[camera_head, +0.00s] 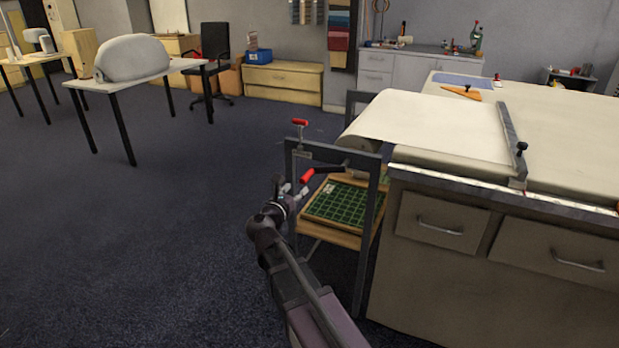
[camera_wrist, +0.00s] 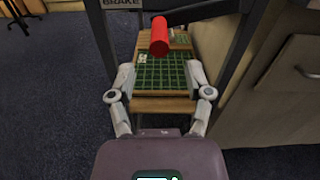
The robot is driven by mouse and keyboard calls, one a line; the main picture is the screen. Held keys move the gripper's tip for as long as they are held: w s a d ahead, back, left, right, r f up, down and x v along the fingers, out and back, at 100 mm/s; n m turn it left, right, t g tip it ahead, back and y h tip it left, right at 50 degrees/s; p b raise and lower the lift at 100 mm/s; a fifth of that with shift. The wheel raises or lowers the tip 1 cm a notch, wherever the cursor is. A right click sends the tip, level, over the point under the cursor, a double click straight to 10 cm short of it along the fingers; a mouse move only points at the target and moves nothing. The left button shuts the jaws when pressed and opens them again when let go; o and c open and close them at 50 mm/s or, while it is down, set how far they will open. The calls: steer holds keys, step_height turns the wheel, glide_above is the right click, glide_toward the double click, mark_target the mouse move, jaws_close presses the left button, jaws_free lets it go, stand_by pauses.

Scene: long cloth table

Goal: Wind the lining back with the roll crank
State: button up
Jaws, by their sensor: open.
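The roll crank shows a red handle (camera_head: 308,175) on a dark arm at the front of the metal roll stand (camera_head: 370,200). In the wrist view the red handle (camera_wrist: 159,36) stands ahead of my fingers, near the middle line. My gripper (camera_head: 296,190) is open and empty, close to the handle and just left of it in the head view. Its two fingers (camera_wrist: 160,78) are spread in the wrist view. The cream lining (camera_head: 430,125) runs from the roll (camera_head: 352,143) onto the table, under a metal bar (camera_head: 512,140).
A second red handle (camera_head: 299,122) sits on top of the stand, above a label plate reading "BRAKE" (camera_wrist: 122,3). Drawers (camera_head: 440,222) lie right.

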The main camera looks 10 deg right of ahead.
mark_target(307, 177)
steer(key=shift+x, duration=4)
jaws_close()
steer(key=shift+d, duration=0.2)
steer(key=shift+a+f, duration=0.1)
steer(key=shift+a, duration=0.1)
